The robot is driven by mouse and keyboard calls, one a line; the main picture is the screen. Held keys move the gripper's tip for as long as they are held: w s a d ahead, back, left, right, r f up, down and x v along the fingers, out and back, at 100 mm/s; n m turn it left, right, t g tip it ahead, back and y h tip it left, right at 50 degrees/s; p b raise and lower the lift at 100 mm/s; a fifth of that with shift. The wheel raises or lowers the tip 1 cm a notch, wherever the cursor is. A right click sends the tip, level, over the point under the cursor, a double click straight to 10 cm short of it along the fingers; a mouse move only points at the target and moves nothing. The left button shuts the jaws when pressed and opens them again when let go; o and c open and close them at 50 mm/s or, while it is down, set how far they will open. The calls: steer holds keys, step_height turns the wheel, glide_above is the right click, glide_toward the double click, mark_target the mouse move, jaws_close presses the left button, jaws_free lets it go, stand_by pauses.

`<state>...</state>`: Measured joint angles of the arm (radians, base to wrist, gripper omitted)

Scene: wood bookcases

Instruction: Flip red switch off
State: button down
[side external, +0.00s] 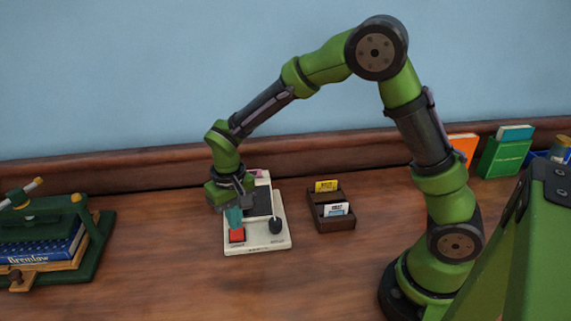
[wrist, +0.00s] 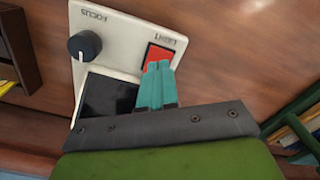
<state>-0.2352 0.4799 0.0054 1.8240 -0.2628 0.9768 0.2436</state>
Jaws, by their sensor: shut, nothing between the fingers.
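The red switch (side external: 237,235) is a square button on the front left corner of a white device (side external: 264,249). In the wrist view the red switch (wrist: 157,54) sits beside the label "LIGHT". My gripper (side external: 233,219), with teal fingers, points down just behind the switch. In the wrist view the closed fingertips (wrist: 158,66) overlap the near edge of the switch. The fingers are together and hold nothing. I cannot tell whether they touch the switch, or which way it is set.
A black knob (side external: 276,226) labelled "FOCUS" in the wrist view stands right of the switch. A dark wooden card holder (side external: 331,222) stands further right. A green press with books (side external: 50,245) is at the left. The table in front is clear.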

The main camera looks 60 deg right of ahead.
mark_target(237, 235)
steer(key=shift+r, duration=2.35)
